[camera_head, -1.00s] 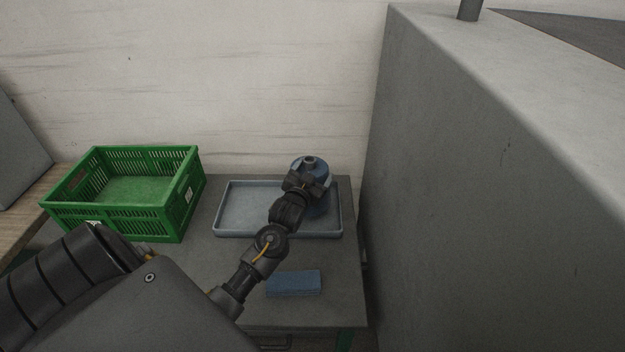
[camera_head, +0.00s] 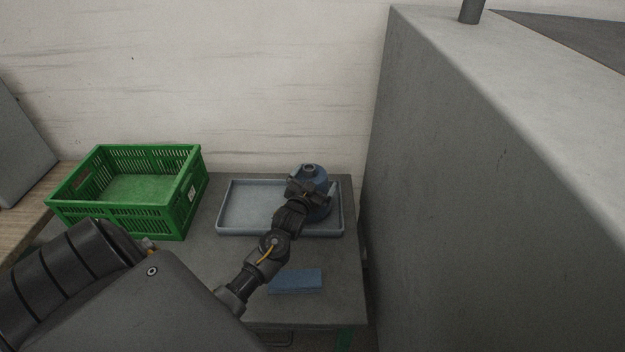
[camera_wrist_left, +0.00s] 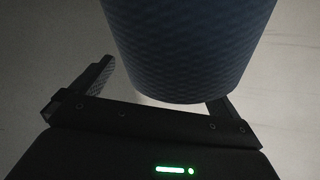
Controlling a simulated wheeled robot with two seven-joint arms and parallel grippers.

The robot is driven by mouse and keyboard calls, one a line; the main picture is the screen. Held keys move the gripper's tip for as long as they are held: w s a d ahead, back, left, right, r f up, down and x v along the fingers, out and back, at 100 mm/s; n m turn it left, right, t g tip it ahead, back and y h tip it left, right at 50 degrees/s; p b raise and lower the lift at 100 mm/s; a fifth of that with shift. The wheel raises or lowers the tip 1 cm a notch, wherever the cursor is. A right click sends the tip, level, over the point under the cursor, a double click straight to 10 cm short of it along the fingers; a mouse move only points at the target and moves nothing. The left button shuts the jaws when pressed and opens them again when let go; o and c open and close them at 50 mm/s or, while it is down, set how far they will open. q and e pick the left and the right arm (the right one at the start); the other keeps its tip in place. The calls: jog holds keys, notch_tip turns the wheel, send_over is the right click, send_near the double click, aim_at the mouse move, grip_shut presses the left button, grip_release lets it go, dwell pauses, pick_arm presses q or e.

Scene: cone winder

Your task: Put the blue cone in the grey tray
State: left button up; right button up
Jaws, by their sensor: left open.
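The blue cone (camera_head: 322,180) is upright in the right part of the grey tray (camera_head: 250,231); its base is partly hidden by my gripper. My left gripper (camera_head: 308,190) is at the near side of the cone, with its fingers spread. In the left wrist view, the cone (camera_wrist_left: 190,45) fills the upper middle, between the two open fingers of the gripper (camera_wrist_left: 160,92). A gap shows between the left finger and the cone; I cannot tell whether the right finger touches it. My right gripper is not in view.
A green crate (camera_head: 125,217) stands left of the tray on the grey table (camera_head: 335,305). A blue flat block (camera_head: 296,281) lies in front of the tray. A large grey machine housing (camera_head: 480,200) rises close on the right. A pale wall (camera_head: 250,90) is behind.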

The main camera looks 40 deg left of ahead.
pick_arm(q)
jog(key=shift+s+d, duration=0.1)
jog(key=shift+s, duration=0.15)
jog(key=f+b+v, duration=0.1)
jog(key=b+v, duration=0.1)
jog(key=v, duration=0.9)
jog(key=shift+s+r, duration=0.25)
jog(key=shift+r, duration=0.3)
jog(key=shift+w+d, duration=0.1)
